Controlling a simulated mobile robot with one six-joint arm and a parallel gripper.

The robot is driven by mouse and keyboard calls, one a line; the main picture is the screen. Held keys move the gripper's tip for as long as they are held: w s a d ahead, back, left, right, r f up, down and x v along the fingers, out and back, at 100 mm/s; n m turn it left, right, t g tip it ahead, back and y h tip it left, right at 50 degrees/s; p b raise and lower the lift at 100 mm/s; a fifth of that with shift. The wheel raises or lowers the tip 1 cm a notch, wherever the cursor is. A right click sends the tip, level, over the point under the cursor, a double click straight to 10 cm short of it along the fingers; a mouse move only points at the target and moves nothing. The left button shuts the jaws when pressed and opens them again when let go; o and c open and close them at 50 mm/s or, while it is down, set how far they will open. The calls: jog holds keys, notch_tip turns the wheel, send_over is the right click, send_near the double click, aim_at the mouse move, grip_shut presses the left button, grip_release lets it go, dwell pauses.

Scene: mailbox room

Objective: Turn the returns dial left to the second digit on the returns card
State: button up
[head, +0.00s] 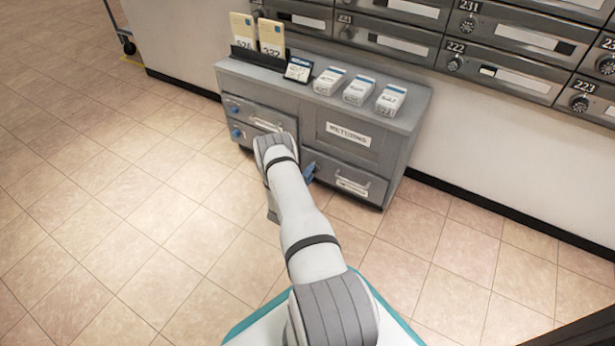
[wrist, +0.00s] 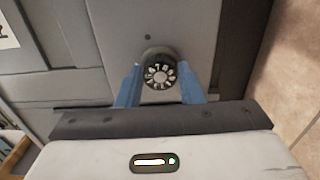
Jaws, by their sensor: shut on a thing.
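The returns dial (wrist: 158,74) is a round black knob with white digits, mounted on the grey cabinet front. In the wrist view my gripper (wrist: 160,84) has its two blue fingers on either side of the dial, shut on it. The digits are too small to read surely. In the head view my arm hides the dial, and only part of the blue gripper (head: 309,172) shows beside the cabinet. A small dark card (head: 298,70) stands on the cabinet top; its writing is too small to read.
The grey cabinet (head: 405,150) has a door labelled RETURNS (head: 348,134) and several drawers. Several small white boxes (head: 358,90) and two tall yellowish cards (head: 271,38) stand on top. Numbered mailboxes (head: 500,50) line the wall above. The tiled floor (head: 110,200) is clear.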

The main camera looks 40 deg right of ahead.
jog(key=shift+s+d+n, duration=0.1)
jog(key=shift+s+n, duration=0.15)
jog(key=shift+n, duration=0.25)
jog(key=o, duration=0.6)
jog(key=shift+f, duration=0.1)
jog(key=o, duration=0.4)
jog(key=shift+w, duration=0.15)
